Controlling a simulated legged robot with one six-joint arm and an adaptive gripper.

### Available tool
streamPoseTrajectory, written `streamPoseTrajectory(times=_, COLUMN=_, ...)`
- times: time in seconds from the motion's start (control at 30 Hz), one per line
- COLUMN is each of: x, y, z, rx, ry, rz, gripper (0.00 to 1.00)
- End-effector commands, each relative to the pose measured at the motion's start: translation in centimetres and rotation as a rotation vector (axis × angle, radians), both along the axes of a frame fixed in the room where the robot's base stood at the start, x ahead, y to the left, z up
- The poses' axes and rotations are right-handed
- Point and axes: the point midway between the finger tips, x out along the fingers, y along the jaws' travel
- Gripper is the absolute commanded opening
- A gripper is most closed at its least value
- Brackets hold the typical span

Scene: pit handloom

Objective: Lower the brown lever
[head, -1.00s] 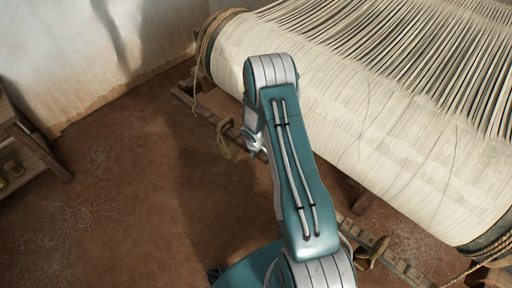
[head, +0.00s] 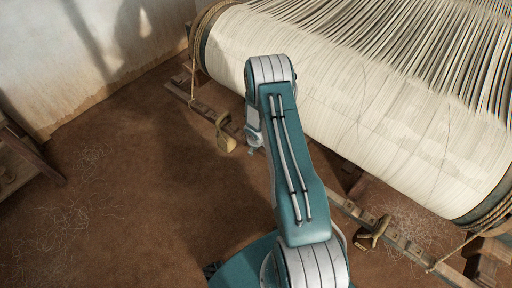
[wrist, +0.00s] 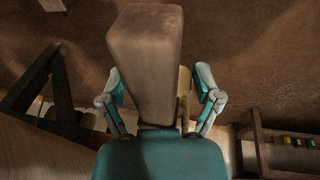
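In the wrist view a thick brown wooden bar with a blunt end (wrist: 146,60) fills the middle, close to the camera. It looks like the brown lever, though its base is hidden behind my gripper's teal body. My gripper (wrist: 160,88) has its two fingers spread on either side of the bar, with gaps showing, so it is open; I cannot tell how the bar sits in depth between them. In the head view my arm hides most of the gripper. A tan pedal-like piece (head: 226,142) shows left of my wrist, on a notched rail.
The loom's large warp roll (head: 370,120) lies close on the right. The notched wooden rail (head: 350,208) runs along the floor below it, with a second tan piece (head: 372,236) on it. A wooden stand (head: 28,150) is at the left; the floor (head: 130,200) between is open.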

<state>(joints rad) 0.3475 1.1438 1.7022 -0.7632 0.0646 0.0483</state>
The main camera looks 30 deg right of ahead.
Motion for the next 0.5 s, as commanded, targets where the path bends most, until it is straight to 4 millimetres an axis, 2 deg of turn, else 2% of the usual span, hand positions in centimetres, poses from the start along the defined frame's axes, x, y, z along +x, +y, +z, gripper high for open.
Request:
streamPoseTrajectory(times=0.27, x=0.0, y=0.1, z=0.7, rx=0.0, ry=-0.002, rz=0.0, gripper=0.83)
streamPoseTrajectory(times=0.5, x=-0.8, y=0.6, z=4.5, rx=-0.002, ry=-0.004, rz=-0.001, gripper=0.83)
